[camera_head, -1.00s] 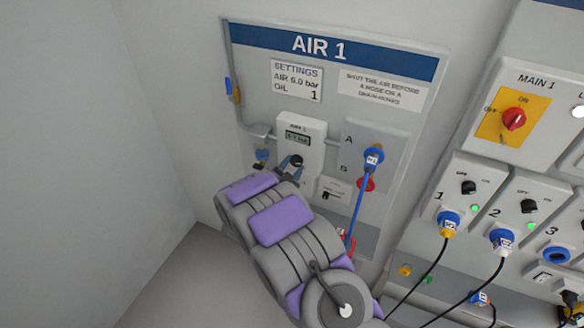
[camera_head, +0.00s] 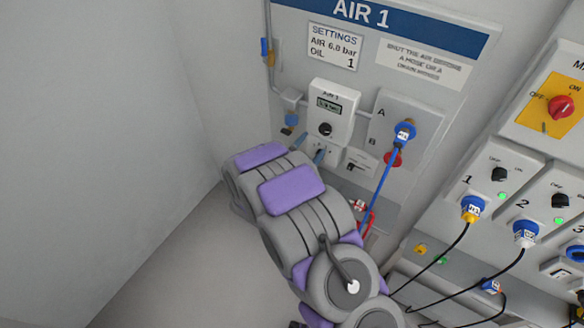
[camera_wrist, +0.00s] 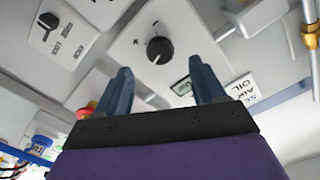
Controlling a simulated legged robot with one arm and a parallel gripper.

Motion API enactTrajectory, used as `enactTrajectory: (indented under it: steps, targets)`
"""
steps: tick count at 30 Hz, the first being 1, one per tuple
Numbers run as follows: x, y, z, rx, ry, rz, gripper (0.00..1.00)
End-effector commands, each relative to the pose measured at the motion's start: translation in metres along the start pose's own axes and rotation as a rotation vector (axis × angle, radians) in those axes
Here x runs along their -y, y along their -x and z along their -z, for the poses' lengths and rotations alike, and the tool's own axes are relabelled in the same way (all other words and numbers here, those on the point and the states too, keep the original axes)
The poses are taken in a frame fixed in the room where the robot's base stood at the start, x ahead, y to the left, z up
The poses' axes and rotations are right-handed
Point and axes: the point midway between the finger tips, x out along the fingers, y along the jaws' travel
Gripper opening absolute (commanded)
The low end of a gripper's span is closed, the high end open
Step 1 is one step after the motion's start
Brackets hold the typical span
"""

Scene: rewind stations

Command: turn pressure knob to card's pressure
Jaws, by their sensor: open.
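The black pressure knob (camera_head: 325,129) sits on the white AIR 1 regulator box (camera_head: 343,92), below a small green display (camera_head: 329,104) whose digits are too small to read surely. The settings card (camera_head: 333,46) above shows AIR, seemingly 6.0 bar, and OIL 1. My gripper (camera_head: 309,150) is open and empty, just below the knob in the head view. In the wrist view the knob (camera_wrist: 159,49) shows whole beyond the gap between my blue fingers (camera_wrist: 161,66), apart from them. Its white mark is on its lower edge there.
Right of the regulator, a blue hose (camera_head: 381,185) hangs from a blue coupling (camera_head: 404,132) at outlet A, with a red part behind. A blue-handled fitting (camera_head: 291,119) is left of it. Electrical panels with cables stand further right. The grey wall at left is bare.

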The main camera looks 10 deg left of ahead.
Motion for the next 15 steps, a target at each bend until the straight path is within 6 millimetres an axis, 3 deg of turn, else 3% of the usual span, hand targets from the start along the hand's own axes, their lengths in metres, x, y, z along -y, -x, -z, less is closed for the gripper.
enactTrajectory:
  steps: [15]
  targets:
    - [0.001,0.090,-0.002,0.005,0.001,0.001,0.69]
